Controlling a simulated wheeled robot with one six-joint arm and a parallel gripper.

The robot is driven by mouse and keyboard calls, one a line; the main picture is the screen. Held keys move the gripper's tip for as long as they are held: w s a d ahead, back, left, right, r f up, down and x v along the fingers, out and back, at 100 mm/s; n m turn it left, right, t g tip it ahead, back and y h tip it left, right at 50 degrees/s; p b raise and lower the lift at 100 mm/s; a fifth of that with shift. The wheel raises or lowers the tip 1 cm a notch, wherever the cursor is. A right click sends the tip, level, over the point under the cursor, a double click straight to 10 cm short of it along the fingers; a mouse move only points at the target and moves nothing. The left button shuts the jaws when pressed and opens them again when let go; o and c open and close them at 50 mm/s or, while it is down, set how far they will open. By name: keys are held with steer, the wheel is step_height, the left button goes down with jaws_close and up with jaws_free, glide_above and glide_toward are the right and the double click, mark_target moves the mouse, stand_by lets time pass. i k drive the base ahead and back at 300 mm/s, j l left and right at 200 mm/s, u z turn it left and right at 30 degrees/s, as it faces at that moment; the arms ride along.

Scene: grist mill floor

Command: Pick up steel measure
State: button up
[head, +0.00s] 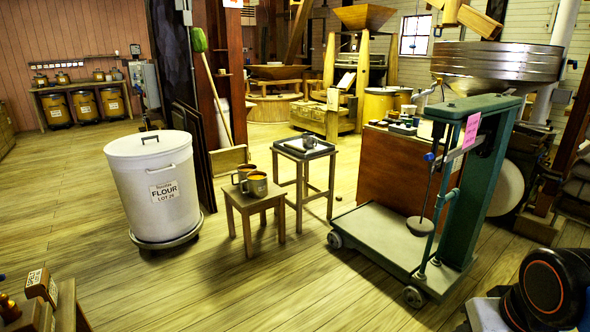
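Two cup-shaped metal measures with side handles stand close together on a low wooden stool (243,205) in the middle of the head view. The front measure (257,188) has a pale label, and the rear measure (241,176) is partly hidden behind it. A small grey metal object (309,141) lies on a taller stool just behind to the right; it may be a measure or a scoop, and I cannot tell which. I cannot tell which of these is the steel measure. My gripper is not in view; only a dark part of my arm shows at the lower right.
A white flour bin (155,205) stands left of the low stool. A green platform scale (395,240) stands to the right, near a wooden counter (398,172). The taller stool (304,155) is close behind the low one. The plank floor (240,285) in front is clear.

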mark_target(243, 170)
steer(key=i+u, duration=0.2)
steer(key=i, duration=0.5)
steer(key=i+u, duration=0.2)
steer(key=i, duration=0.45)
steer(key=i+l+u, duration=0.2)
steer(key=i, duration=0.5)
steer(key=i+j+z, duration=0.25)
steer(key=i+j, duration=0.25)
steer(key=i, duration=0.35)
steer(key=i+j+z, duration=0.2)
steer(key=i+j, duration=0.5)
steer(key=i+l, duration=0.05)
steer(key=i, duration=0.05)
